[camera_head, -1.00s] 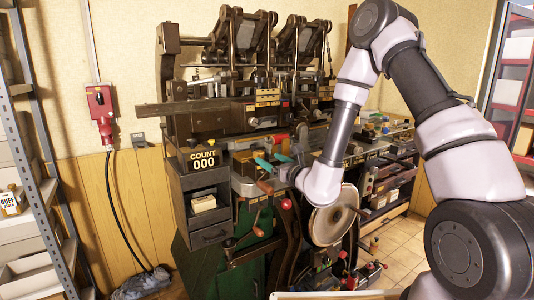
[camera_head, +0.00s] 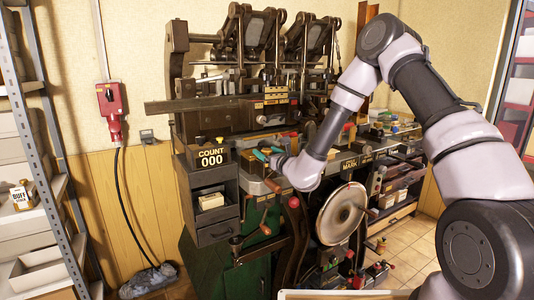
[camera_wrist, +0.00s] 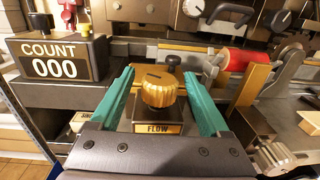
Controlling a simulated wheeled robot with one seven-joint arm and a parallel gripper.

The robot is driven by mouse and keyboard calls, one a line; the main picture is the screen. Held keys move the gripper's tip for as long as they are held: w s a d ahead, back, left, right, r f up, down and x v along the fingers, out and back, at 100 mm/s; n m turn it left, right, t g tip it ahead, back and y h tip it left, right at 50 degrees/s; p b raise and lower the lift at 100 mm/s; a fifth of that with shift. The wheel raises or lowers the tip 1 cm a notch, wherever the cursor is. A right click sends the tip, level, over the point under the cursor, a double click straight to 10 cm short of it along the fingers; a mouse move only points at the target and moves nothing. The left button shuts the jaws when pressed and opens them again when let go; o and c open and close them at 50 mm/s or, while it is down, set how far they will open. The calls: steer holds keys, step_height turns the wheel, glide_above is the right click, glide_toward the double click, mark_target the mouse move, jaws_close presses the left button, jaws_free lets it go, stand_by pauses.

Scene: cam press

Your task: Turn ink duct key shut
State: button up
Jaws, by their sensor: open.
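A gold, lobed knob (camera_wrist: 158,86) stands on a dark block with a plate marked FLOW (camera_wrist: 158,128) in the wrist view. It is the only key-like part near my gripper; no label calls it the ink duct key. My gripper (camera_wrist: 160,76) is open, with one teal finger to the left of the knob and one to the right. Gaps show between the knob and both fingers. In the head view my gripper (camera_head: 268,153) is over the press's front bench, right of the counter, and the knob is not clearly visible there.
The counter box (camera_wrist: 58,62) reading COUNT 000 stands close to the left finger. A red roller (camera_wrist: 238,60) and metal brackets lie to the right. Levers and dark press parts rise behind. A crank handle (camera_head: 265,229) and a large disc (camera_head: 341,214) are below and right.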

jaws_close()
